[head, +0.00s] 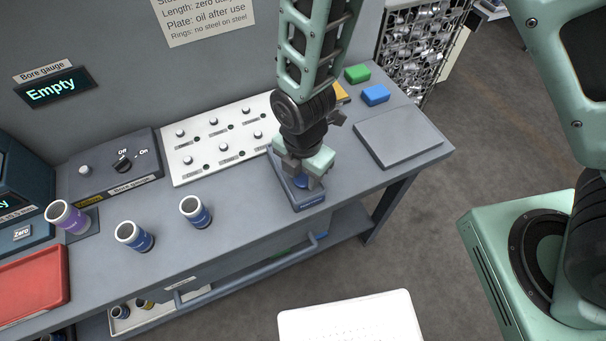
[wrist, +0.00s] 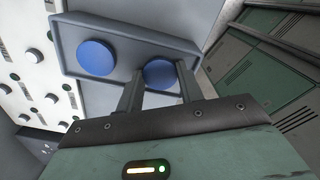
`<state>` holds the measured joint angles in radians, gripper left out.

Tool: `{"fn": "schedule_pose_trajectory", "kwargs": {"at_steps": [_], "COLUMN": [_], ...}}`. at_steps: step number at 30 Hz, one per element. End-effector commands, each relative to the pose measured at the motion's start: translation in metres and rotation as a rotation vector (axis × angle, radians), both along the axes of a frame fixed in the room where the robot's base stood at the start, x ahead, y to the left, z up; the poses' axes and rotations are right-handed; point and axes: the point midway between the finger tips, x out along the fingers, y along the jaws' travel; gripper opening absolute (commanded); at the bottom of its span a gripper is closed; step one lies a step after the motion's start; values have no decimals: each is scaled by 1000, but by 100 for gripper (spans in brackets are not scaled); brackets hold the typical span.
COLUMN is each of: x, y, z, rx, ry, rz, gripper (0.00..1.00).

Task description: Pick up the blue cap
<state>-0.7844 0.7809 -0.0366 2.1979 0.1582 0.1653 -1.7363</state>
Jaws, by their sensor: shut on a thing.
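My gripper (head: 304,178) is over the small blue-grey tray (head: 309,202) near the bench's front edge, in the head view. It is shut on a blue cap (head: 301,182), mostly hidden by the fingers there. In the wrist view the held cap (wrist: 160,72) is a round blue disc between my two fingers (wrist: 158,84), over one end of the tray (wrist: 128,43). A second blue cap (wrist: 96,58) sits in the tray beside it, outside the fingers. I cannot tell whether the held cap touches the tray floor.
A flat grey plate (head: 402,138) lies right of the tray, with green (head: 357,73) and blue (head: 375,94) blocks behind. A white knob panel (head: 205,150) is to the left. Blue cylinders (head: 195,211) and a purple one (head: 68,217) stand further left.

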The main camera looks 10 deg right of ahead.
Motion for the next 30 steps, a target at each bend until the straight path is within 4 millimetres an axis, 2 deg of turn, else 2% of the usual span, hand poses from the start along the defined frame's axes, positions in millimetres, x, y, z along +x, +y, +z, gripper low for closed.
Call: {"fn": "schedule_pose_trajectory", "kwargs": {"at_steps": [8, 21, 30], "x": [1, 1, 0], "y": [1, 1, 0], "z": [18, 87, 100], "rx": [3, 3, -1], "ry": [-3, -3, 1], "rz": [1, 0, 0], "gripper": [16, 16, 16]}}
